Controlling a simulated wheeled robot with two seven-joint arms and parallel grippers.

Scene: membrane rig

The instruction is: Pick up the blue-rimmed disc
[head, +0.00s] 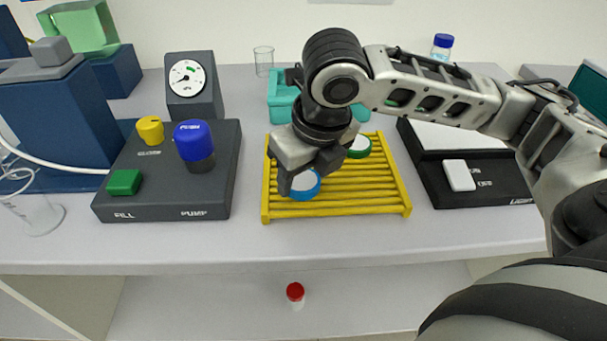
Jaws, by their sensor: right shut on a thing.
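The blue-rimmed disc (305,185) has a white face and sits at the front left part of the yellow slatted rack (340,206). My right gripper (303,180) reaches down over it from above and is shut on it; the fingers hide part of the disc. I cannot tell whether the disc still touches the slats. A green-rimmed disc (359,147) lies on the rack behind and to the right, apart from the gripper. My left gripper is not in view.
Left of the rack is a dark control box (165,197) with knobs, a gauge (187,78) behind it. A teal holder (282,103) stands behind the rack. A black-framed white panel (459,175) is on the right. A red-capped bottle (295,292) stands on the lower shelf.

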